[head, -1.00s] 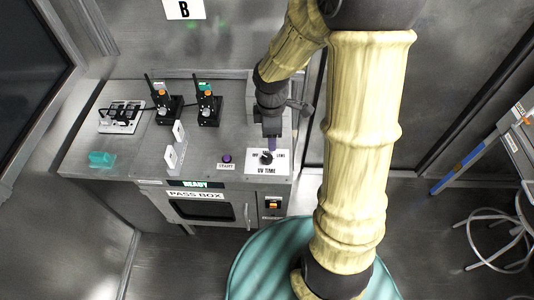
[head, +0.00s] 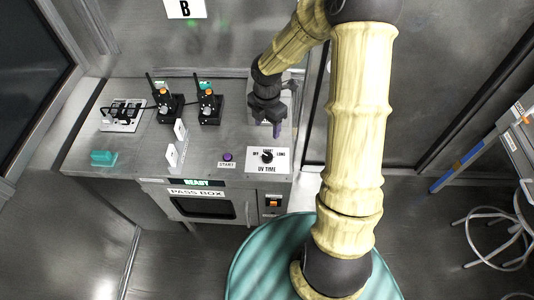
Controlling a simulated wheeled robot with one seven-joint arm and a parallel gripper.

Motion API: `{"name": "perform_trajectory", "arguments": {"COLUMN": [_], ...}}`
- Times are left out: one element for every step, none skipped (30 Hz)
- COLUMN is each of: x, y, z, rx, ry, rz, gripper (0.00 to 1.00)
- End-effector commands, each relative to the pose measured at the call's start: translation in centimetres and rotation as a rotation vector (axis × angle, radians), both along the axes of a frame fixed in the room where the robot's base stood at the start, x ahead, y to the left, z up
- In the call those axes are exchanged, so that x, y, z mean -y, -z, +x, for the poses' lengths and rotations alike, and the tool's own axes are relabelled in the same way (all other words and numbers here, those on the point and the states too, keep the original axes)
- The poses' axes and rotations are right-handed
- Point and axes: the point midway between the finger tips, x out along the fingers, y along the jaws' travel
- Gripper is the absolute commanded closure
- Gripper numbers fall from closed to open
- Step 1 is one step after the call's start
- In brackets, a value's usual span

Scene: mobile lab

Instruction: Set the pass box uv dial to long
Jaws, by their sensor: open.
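The UV time dial (head: 267,156) is a small black knob on a white plate (head: 278,168) at the right of the pass box top. The plate has labels at its left, top and right, with LONG at the right. The knob is too small to tell surely which label it points at. My gripper (head: 277,131) is open and empty, behind and above the dial, apart from it. The pass box (head: 207,193) has a display that reads READY.
A purple START button (head: 227,157) is left of the dial plate. White upright plates (head: 172,154), two black devices (head: 209,106), a rack (head: 122,117) and a teal block (head: 103,158) stand further left. A wall rises behind the bench.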

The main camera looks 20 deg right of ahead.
Motion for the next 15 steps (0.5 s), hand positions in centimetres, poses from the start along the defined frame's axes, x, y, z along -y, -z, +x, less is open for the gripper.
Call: {"name": "perform_trajectory", "arguments": {"x": [0.0, 0.0, 0.0, -0.1, -0.1, -0.1, -0.2, -0.2, -0.3, -0.3, -0.3, -0.3, -0.4, -0.3, -0.4], "y": [0.8, 1.3, 1.9, 2.5, 3.0, 3.7, 4.2, 4.8, 5.5, 6.0, 6.5, 7.2, 7.8, 8.3, 9.0], "z": [-0.1, -0.1, -0.1, -0.1, -0.1, -0.1, -0.2, -0.2, -0.2, -0.1, -0.1, -0.2, -0.2, -0.2, -0.1], "rx": [-0.003, -0.004, -0.005, -0.005, -0.005, -0.005, -0.006, -0.005, -0.006, -0.005, -0.005, -0.005, -0.005, -0.005, -0.004], "ry": [-0.002, -0.001, -0.001, -0.002, -0.003, -0.003, -0.004, -0.005, -0.006, -0.007, -0.006, -0.007, -0.008, -0.007, -0.007], "rz": [0.001, 0.000, 0.001, 0.001, 0.001, 0.001, 0.000, 0.001, 0.000, 0.001, 0.001, 0.001, 0.001, 0.001, 0.001], "gripper": [0.43, 0.43, 0.43, 0.43, 0.43, 0.43, 0.43, 0.43, 0.43, 0.43, 0.43, 0.43, 0.43, 0.43, 0.43]}}
